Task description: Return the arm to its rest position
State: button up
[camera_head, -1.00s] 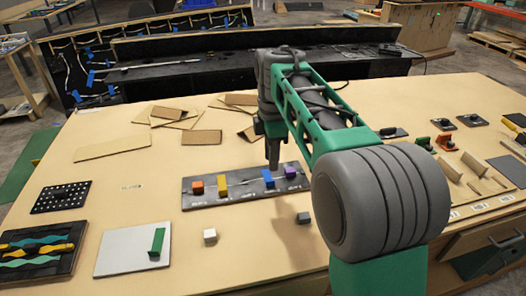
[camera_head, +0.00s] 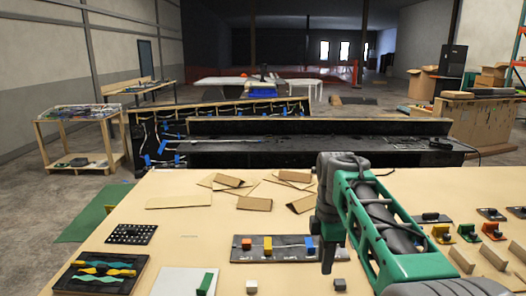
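My gripper (camera_head: 327,264) hangs pointing down at the end of my green and grey arm, over or in front of the right part of the dark console board (camera_head: 285,254). Its fingers are too small to tell open from shut, and I see nothing held. The board carries an orange block (camera_head: 246,244), a yellow block (camera_head: 268,244) and a blue block (camera_head: 309,243). The purple block seen earlier is hidden behind my gripper.
A white cube (camera_head: 252,287) and a grey cube (camera_head: 339,285) lie on the wooden table (camera_head: 165,235) in front of the board. Cardboard pieces (camera_head: 255,203) lie behind it. A white plate with a green block (camera_head: 206,283) is at front left. Small parts crowd the right side.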

jog(key=s+f+m, duration=0.1)
jog(key=s+m, duration=0.2)
jog(key=s+f+m+t, duration=0.1)
jog(key=s+m, duration=0.2)
jog(key=s, duration=0.1)
jog(key=s+f+m+t, duration=0.1)
jog(key=s+m, duration=0.3)
jog(key=shift+f, duration=0.15)
jog(key=s+f+m+t, duration=0.1)
jog(key=s+f+m, duration=0.5)
jog(key=s+m, duration=0.1)
jog(key=shift+s+a+m, duration=0.15)
jog(key=shift+m, duration=0.25)
dwell(0.4)
